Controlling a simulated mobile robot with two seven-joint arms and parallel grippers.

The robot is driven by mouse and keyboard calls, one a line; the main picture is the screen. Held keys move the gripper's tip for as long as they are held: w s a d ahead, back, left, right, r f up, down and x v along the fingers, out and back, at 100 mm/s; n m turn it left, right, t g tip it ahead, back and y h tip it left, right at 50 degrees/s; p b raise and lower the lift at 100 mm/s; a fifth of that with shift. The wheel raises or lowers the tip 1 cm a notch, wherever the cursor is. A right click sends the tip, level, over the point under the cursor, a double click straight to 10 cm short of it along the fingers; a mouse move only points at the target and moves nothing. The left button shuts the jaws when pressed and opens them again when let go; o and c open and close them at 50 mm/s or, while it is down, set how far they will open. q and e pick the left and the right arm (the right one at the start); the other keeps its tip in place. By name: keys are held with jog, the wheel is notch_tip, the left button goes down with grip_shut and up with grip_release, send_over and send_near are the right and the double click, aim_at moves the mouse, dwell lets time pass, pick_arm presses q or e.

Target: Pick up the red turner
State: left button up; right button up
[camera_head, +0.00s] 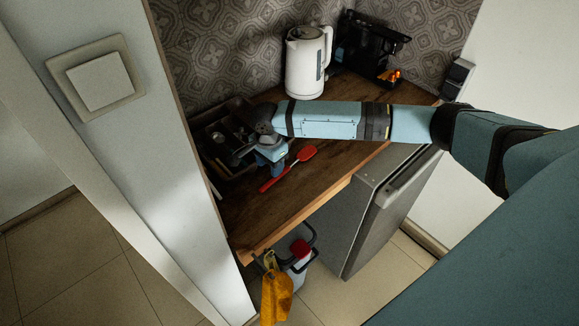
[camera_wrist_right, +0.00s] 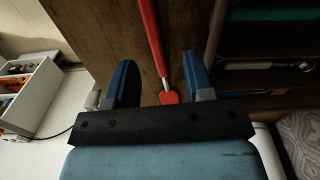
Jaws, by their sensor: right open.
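The red turner (camera_head: 306,153) lies on the brown wooden counter, its red handle (camera_head: 270,184) pointing toward the lower left. My right gripper (camera_head: 272,166) is just above it, partly covering the view of its middle. In the right wrist view, my right gripper (camera_wrist_right: 158,64) is open, with a blue finger on each side. The red turner (camera_wrist_right: 150,38) runs between the fingers without visible contact, its red end (camera_wrist_right: 168,97) near the gripper's base. The exact height above it is hard to tell. My left gripper is not in view.
A dark tray (camera_head: 207,158) with utensils stands left of the gripper. A white kettle (camera_head: 307,65) and a black appliance (camera_head: 369,45) stand at the back. The front of the counter (camera_head: 262,222) is clear. A yellow cloth (camera_head: 276,293) hangs below the counter edge.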

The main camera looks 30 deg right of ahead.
aim_at(273, 180)
jog(key=f, duration=0.5)
jog(key=shift+s+d+f+p, duration=0.1)
jog(key=shift+s+f+p, duration=0.05)
jog(key=shift+s+p, duration=0.2)
grip_shut()
